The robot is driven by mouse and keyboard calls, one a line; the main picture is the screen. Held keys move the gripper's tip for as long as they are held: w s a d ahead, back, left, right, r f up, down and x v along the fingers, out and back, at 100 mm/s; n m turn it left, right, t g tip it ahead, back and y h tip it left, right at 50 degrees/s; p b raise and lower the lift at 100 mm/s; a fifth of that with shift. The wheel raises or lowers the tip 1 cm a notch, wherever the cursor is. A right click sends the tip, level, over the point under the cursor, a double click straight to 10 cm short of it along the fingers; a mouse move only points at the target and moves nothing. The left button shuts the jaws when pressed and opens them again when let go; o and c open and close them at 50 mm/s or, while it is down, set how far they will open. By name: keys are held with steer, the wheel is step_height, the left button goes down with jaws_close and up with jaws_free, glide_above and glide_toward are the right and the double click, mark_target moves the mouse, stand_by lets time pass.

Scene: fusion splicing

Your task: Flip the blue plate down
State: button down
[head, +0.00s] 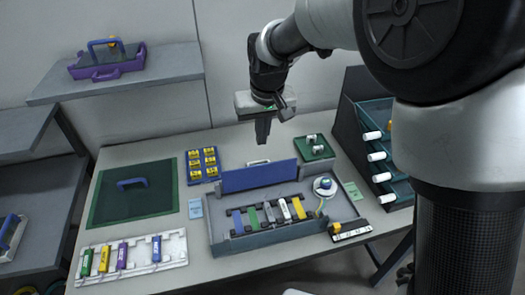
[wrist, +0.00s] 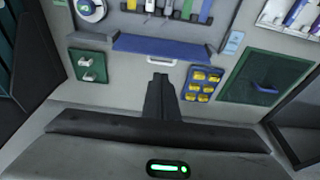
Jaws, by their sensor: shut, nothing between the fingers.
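The blue plate (head: 260,177) stands raised along the back edge of a grey tray (head: 218,232). In the wrist view the blue plate (wrist: 150,46) shows as a narrow band ahead of my fingers. A small pale handle-like piece (head: 258,162) shows just behind the plate's top edge. Inside the tray lie several coloured bars (head: 269,212) and a round white dial with a blue centre (head: 325,186). My gripper (head: 262,140) is shut and empty, pointing down above and behind the plate, apart from it. Its fingers (wrist: 161,80) also show in the wrist view.
A yellow-topped block set (head: 202,165) and a small green tray (head: 313,147) flank the plate. A green mat (head: 107,210) and a white rack of coloured tubes (head: 168,245) lie left. A dark drawer unit (head: 348,115) stands right. A shelf (head: 180,62) holds a purple tray.

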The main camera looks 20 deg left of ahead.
mark_target(260, 163)
steer(key=b+x, duration=0.1)
steer(key=x, duration=0.9)
steer(key=shift+d+f, duration=0.1)
stand_by(0.4)
